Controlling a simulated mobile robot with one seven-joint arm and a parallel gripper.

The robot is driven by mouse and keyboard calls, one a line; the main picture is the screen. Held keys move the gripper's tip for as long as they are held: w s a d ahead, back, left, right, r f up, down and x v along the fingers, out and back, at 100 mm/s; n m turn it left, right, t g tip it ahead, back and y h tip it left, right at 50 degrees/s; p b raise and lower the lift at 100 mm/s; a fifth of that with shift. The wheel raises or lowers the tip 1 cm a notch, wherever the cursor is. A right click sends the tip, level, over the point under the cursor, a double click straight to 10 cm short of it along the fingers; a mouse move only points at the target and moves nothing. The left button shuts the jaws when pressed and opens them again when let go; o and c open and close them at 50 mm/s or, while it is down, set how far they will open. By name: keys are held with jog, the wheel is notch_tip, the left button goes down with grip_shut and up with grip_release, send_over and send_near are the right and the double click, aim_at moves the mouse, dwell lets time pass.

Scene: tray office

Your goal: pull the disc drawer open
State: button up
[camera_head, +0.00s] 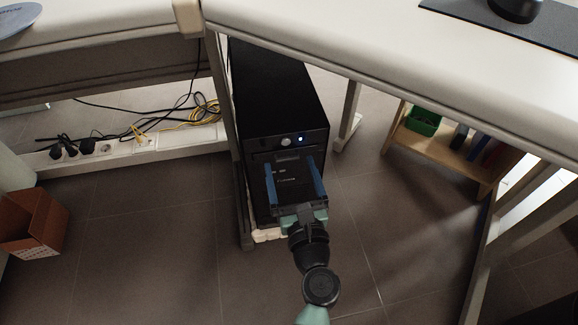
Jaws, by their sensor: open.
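A black computer tower (280,95) stands under the desk, its front facing me. A blue light and a round silver button show near the top of its front. The disc drawer cannot be told apart clearly; a dark grey panel (288,156) lies below the button. My gripper (294,172) is in front of the tower's face, with its two blue fingers spread apart. Nothing shows between the fingers except the tower's front. Whether the fingertips touch the front cannot be told. My gripper's body hides the lower part of the tower's front.
White desk tops (400,65) hang above, with a desk leg (226,130) close to the tower's left. A power strip with cables (118,145) lies left. A cardboard box (34,222) stands far left, a wooden shelf (440,147) right. The floor in front is clear.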

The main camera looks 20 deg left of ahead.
jog(key=shift+x, duration=1.1)
grip_shut()
